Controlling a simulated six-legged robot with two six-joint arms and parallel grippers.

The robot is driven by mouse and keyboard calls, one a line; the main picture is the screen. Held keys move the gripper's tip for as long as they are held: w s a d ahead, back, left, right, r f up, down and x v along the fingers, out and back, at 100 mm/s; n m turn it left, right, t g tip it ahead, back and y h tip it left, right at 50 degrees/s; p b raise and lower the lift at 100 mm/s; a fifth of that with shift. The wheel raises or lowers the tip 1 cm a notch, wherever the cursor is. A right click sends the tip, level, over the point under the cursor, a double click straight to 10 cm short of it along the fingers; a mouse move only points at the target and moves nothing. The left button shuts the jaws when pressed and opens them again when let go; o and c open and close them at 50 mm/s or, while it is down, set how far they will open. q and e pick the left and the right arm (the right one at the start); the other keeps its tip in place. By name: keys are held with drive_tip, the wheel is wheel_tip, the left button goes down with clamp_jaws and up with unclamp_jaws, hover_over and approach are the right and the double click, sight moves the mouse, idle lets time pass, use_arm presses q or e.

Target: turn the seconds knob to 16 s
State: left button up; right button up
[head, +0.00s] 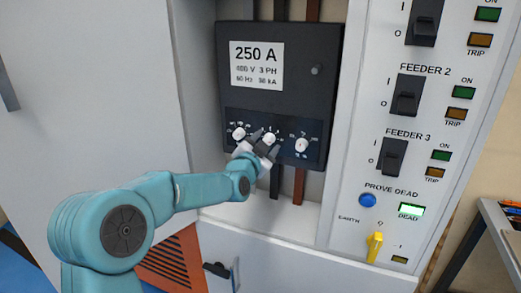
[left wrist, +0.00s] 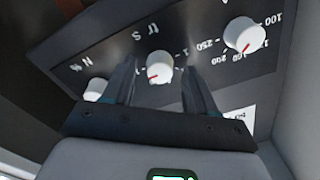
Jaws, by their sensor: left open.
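The black breaker unit (head: 315,100) carries a row of three white knobs. The middle knob (head: 269,137), whose upside-down label in the left wrist view seems to end in S, looks like the seconds knob; there it shows (left wrist: 160,64) with a red mark pointing down-left. The value at the mark is not readable. My left gripper (head: 266,143) is open in front of the panel. In the left wrist view its two dark fingers (left wrist: 159,75) stand on either side of the middle knob, with gaps visible; I cannot tell whether they reach its depth. My right gripper is not in view.
A knob with a 100 to 250 scale (left wrist: 245,36) and another knob (left wrist: 97,90) flank the middle one. Feeder switches (head: 406,95), a blue button (head: 367,200) and a yellow handle (head: 375,246) are on the right panel. Copper-coloured bars (head: 298,186) run below the unit.

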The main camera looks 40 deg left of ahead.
use_arm(q)
drive_tip(key=b+v, duration=0.3)
drive_tip(key=v, duration=1.3)
drive_tip(key=shift+d+r, duration=0.1)
drive_tip(key=w+d+f+m+g+h+p, duration=0.1)
drive_tip(key=d+f+g+h+p, duration=0.4)
drive_tip(key=f, duration=0.8)
drive_tip(key=d+f+m+g, duration=0.1)
drive_tip(key=d+f+g, duration=0.2)
drive_tip(key=d+f, duration=0.8)
drive_tip(key=s+d+f+n+g+h+p, duration=0.1)
drive_tip(key=s+d+f+n+g, duration=0.3)
drive_tip(key=s+f, duration=0.6)
drive_tip(key=s+d+f+n+g+h+p, duration=0.1)
drive_tip(key=s+d+f+n+g, duration=0.3)
drive_tip(key=s+f, duration=0.5)
drive_tip(key=s+g+h, duration=0.1)
drive_tip(key=s, duration=0.2)
drive_tip(key=shift+d+f, duration=0.35)
